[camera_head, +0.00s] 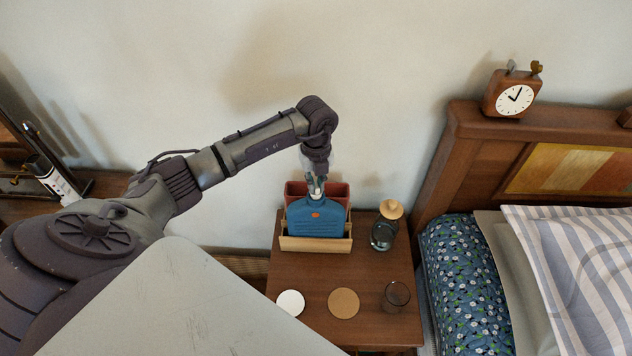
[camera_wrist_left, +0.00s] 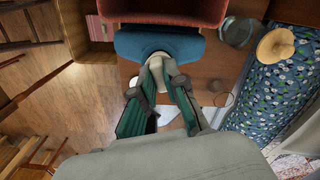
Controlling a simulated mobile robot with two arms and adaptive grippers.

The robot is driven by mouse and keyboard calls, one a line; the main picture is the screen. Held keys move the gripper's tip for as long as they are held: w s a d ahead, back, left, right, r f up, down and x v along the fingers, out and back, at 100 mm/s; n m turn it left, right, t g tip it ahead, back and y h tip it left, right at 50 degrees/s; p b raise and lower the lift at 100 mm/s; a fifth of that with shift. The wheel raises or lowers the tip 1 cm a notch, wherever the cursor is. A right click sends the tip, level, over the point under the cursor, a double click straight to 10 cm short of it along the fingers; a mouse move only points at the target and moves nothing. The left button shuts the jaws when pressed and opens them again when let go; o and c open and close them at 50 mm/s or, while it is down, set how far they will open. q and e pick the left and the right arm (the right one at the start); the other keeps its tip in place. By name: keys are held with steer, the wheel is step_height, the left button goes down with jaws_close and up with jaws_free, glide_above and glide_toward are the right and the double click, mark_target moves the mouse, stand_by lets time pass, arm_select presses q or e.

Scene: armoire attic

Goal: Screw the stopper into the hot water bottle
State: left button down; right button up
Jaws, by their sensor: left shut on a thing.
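In the left wrist view the bottle (camera_wrist_left: 150,46) shows from above as a blue band. My left gripper (camera_head: 317,190) points down at the bottle's mouth. It is shut on a pale stopper (camera_wrist_left: 156,62), which shows between the fingertips in the wrist view. The stopper is at the neck; the fingers hide how deep it sits. My right gripper is not in view.
A red box (camera_head: 336,191) stands behind the bottle. On the nightstand (camera_head: 300,270) are a glass jar (camera_head: 383,235) with a wooden lid (camera_head: 391,209), a white disc (camera_head: 290,303), a cork coaster (camera_head: 343,303) and a glass (camera_head: 396,296). The bed (camera_head: 463,270) is at right.

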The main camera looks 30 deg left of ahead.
arm_select(q)
steer(key=shift+f+b, duration=0.4)
steer(key=shift+f, duration=0.2)
stand_by(0.4)
steer(key=c, duration=1.7)
jaws_free()
jaws_close()
steer(key=shift+w+f+m+b, duration=0.1)
steer(key=shift+m+b, duration=0.4)
steer(key=shift+m, duration=0.3)
steer(key=m+b, duration=0.2)
steer(key=m, duration=0.3)
steer(key=shift+m+b, duration=0.35)
steer(key=shift+m, duration=0.95)
